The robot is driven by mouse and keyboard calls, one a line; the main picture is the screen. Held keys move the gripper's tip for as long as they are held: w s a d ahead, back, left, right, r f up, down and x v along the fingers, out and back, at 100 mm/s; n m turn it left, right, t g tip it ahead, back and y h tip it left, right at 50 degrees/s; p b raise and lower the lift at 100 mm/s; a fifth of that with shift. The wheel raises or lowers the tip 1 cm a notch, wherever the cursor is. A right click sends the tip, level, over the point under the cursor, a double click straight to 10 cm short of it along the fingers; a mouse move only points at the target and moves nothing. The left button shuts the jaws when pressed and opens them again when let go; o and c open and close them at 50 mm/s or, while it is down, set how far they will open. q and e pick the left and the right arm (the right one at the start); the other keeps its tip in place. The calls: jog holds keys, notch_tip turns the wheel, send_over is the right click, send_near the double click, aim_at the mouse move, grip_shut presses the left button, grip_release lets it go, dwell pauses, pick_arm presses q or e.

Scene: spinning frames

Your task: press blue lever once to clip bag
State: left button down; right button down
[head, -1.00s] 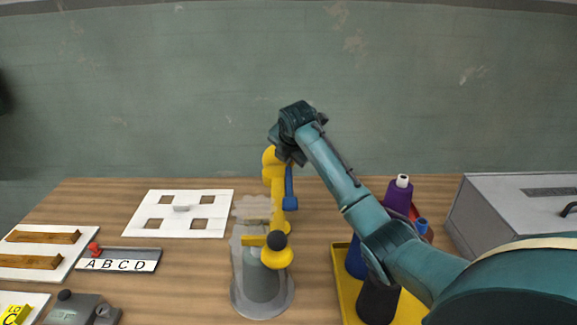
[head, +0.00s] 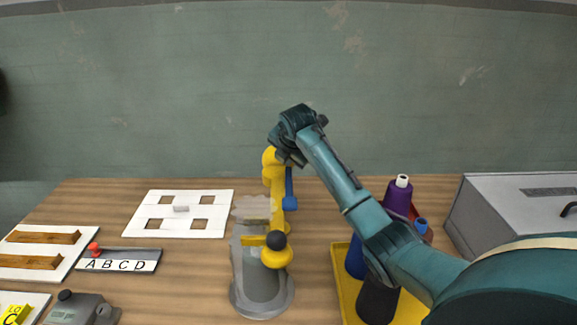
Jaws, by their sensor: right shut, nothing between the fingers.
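The blue lever (head: 290,190) hangs on the right side of a yellow upright post (head: 274,175) in the middle of the table. The post rises from a grey stand (head: 262,290) with a rounded base. I cannot clearly make out a separate bag; pale grey material shows around the stand's back part. My right gripper (head: 287,157) is just above the lever, at the top of the post. It is shut and empty. Its fingertips are small and partly hidden, so I cannot tell whether they touch the lever. My left gripper is not in view.
A yellow tray (head: 344,275) with dark blue and purple spools (head: 398,198) is at right, partly under my right arm. A grey box (head: 510,215) stands at far right. A white board (head: 150,213), a letter strip (head: 118,265) and a small grey device (head: 80,309) lie at left.

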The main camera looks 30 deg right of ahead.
jog(key=shift+s+a+f+g, duration=0.15)
jog(key=shift+a+f, duration=0.05)
jog(key=shift+f, duration=0.3)
jog(key=shift+s+a+f+g, duration=0.1)
jog(key=shift+a+f+g, duration=0.05)
jog(key=shift+f, duration=0.35)
jog(key=shift+w+d+r, duration=0.1)
jog(key=shift+w+r, duration=0.1)
jog(key=shift+r, duration=0.45)
jog(key=shift+w+d+r, duration=0.1)
jog(key=shift+r, duration=0.45)
notch_tip(320, 180, up, 3)
jog(key=shift+w+d+r, duration=0.25)
jog(key=shift+d+r, duration=0.05)
jog(key=shift+r, duration=0.55)
